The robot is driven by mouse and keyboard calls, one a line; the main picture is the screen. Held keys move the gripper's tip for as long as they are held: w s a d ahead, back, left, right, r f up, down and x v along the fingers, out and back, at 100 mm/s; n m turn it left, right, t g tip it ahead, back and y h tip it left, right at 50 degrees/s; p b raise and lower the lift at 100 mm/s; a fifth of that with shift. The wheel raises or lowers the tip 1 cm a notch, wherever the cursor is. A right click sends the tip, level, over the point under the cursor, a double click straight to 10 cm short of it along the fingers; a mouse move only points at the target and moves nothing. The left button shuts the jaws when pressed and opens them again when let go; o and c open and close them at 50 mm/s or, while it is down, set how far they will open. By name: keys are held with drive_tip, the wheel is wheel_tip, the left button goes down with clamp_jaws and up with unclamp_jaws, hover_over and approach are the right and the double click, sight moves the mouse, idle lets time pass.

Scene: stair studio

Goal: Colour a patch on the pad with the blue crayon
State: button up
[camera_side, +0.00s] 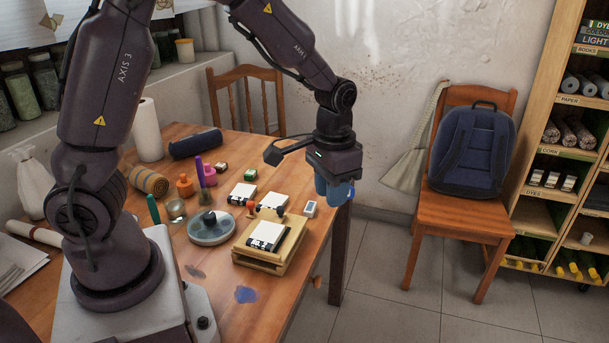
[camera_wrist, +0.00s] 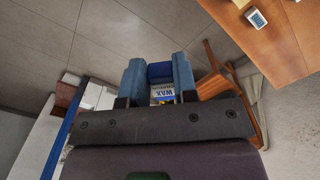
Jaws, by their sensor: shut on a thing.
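My gripper (camera_side: 334,190) hangs past the table's far right corner, above the floor. Its blue-grey fingers also show in the wrist view (camera_wrist: 159,76). They are shut on the blue crayon (camera_wrist: 160,72), a thick stick with a solid blue end and a pale label reading "WAX". In the side view the fingers mostly hide it. A white pad (camera_side: 267,236) with dark edges lies on a light wooden block near the table's right edge. Two similar white pads, one on the left (camera_side: 242,193) and one on the right (camera_side: 272,201), lie behind it. I cannot tell which is the task's pad.
A small white box (camera_side: 310,209) sits by the table's right edge. A chair (camera_side: 462,230) with a backpack (camera_side: 473,152) stands right.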

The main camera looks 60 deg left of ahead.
drive_tip(key=s+a+f+n, duration=0.3)
drive_tip(key=s+a+n, duration=0.1)
drive_tip(key=s+a, duration=0.3)
drive_tip(key=n, duration=0.4)
approach(252, 242)
drive_tip(key=shift+s+d, duration=0.1)
drive_tip(key=shift+d, duration=0.15)
drive_tip(key=shift+f, duration=2.9)
drive_tip(key=shift+a+f, duration=0.1)
drive_tip(key=shift+f, duration=0.7)
drive_tip(key=shift+w+a, duration=0.6)
drive_tip(key=shift+w, duration=0.15)
drive_tip(key=shift+w+a, duration=1.55)
drive_tip(key=shift+a, duration=0.05)
drive_tip(key=shift+s+d, duration=2.35)
drive_tip(key=shift+a, duration=0.35)
drive_tip(key=shift+w+a, duration=2.15)
drive_tip(key=shift+w, duration=0.05)
drive_tip(key=shift+s+d, duration=2.05)
drive_tip(key=shift+d, duration=0.05)
drive_tip(key=shift+s+d+r, duration=0.1)
drive_tip(key=shift+d+r, duration=0.05)
drive_tip(key=shift+r, duration=0.4)
drive_tip(key=shift+s+d+r, duration=0.1)
drive_tip(key=shift+r, duration=3.35)
